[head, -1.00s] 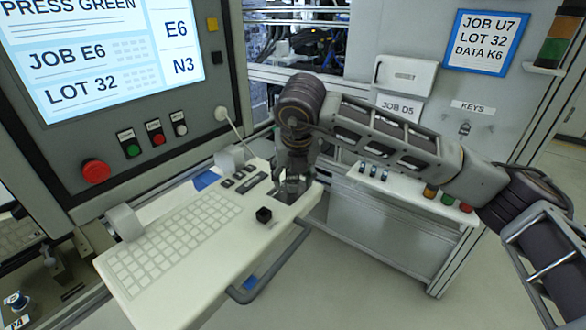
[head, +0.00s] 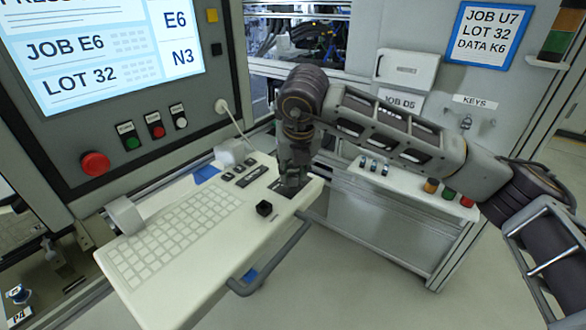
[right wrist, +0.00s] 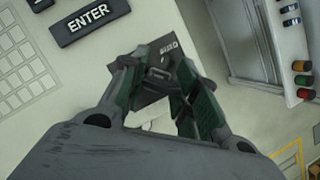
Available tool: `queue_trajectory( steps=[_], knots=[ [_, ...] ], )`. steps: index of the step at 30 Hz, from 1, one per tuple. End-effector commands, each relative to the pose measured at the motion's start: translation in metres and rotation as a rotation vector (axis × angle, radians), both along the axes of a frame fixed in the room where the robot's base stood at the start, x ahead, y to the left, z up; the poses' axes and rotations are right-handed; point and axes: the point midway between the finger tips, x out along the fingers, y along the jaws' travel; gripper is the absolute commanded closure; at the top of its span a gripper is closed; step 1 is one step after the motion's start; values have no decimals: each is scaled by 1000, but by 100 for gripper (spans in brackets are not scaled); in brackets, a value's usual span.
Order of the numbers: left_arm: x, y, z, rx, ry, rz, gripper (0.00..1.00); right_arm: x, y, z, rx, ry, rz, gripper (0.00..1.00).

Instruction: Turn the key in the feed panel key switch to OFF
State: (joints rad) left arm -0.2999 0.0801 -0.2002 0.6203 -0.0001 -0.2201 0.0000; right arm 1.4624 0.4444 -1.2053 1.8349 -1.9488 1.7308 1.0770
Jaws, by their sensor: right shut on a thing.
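The feed panel key switch sits on a dark plate (head: 281,187) near the right end of the white console; this plate also shows in the right wrist view (right wrist: 172,60). My right gripper (head: 289,183) points down onto the plate. In the right wrist view its fingers (right wrist: 158,78) are closed around the small key (right wrist: 160,72) at the switch. The fingers hide most of the key, so its exact angle and the switch markings cannot be read. My left gripper is not in view.
A white keyboard (head: 178,238) and an ENTER key (right wrist: 90,18) lie left of the plate. A black knob (head: 264,208) stands close by in front. A grey rail (head: 275,258) runs along the console's front edge. Colored buttons (head: 448,194) sit on a ledge to the right.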

Motion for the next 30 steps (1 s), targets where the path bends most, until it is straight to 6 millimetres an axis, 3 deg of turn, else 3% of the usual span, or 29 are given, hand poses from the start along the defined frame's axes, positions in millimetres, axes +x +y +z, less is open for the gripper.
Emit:
queue_trajectory(
  steps=[30],
  knots=[
    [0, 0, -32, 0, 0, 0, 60, 0, 0, -2, 1, -1, 400, 92]
  ],
)
